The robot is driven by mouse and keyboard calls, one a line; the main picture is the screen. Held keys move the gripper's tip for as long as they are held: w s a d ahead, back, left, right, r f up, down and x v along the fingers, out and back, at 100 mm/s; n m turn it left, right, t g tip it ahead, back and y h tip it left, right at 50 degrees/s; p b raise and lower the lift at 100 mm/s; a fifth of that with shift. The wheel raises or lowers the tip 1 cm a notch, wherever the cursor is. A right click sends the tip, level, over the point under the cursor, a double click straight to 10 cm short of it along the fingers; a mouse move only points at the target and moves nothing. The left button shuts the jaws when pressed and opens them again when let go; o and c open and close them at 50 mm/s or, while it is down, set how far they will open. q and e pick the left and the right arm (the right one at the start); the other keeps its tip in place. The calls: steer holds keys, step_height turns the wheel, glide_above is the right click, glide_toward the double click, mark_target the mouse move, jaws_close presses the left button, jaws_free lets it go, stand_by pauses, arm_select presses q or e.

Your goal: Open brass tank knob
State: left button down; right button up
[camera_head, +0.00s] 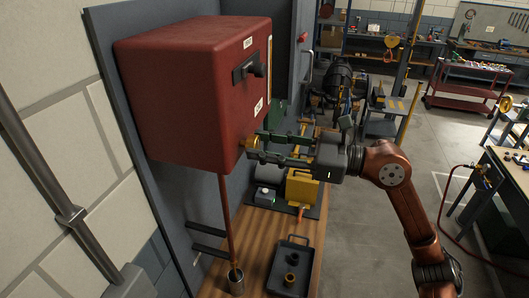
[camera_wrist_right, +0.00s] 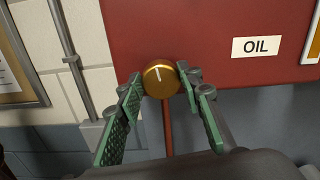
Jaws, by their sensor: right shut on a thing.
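The red tank (camera_head: 180,95) hangs on a grey panel, with the round brass knob (camera_head: 248,144) low on its front. My right gripper (camera_head: 258,145) reaches in from the right and is shut on the knob. In the right wrist view the knob (camera_wrist_right: 161,82) sits between the green fingertips of the gripper (camera_wrist_right: 160,80). A white line on its face points nearly straight up, leaning slightly left. My left gripper is in neither view.
A copper pipe (camera_head: 226,215) runs from the tank down to a metal cup (camera_head: 236,281) on the wooden bench. A black tray (camera_head: 289,265) with small parts and a yellow machine (camera_head: 302,187) stand below my gripper. An OIL label (camera_wrist_right: 262,46) is right of the knob.

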steer(key=n+b, duration=0.6)
steer(key=b, duration=0.1)
steer(key=shift+s+f, duration=0.1)
steer(key=shift+f, duration=0.1)
steer(key=n+b, duration=0.2)
steer(key=n, duration=0.1)
steer(key=shift+n+b, duration=0.4)
steer(key=shift+s+n+b, duration=0.1)
steer(key=shift+n+b, duration=1)
steer(key=shift+n, duration=1)
steer(key=o, duration=1.1)
steer(key=shift+o, duration=0.2)
steer(key=v, duration=1.2)
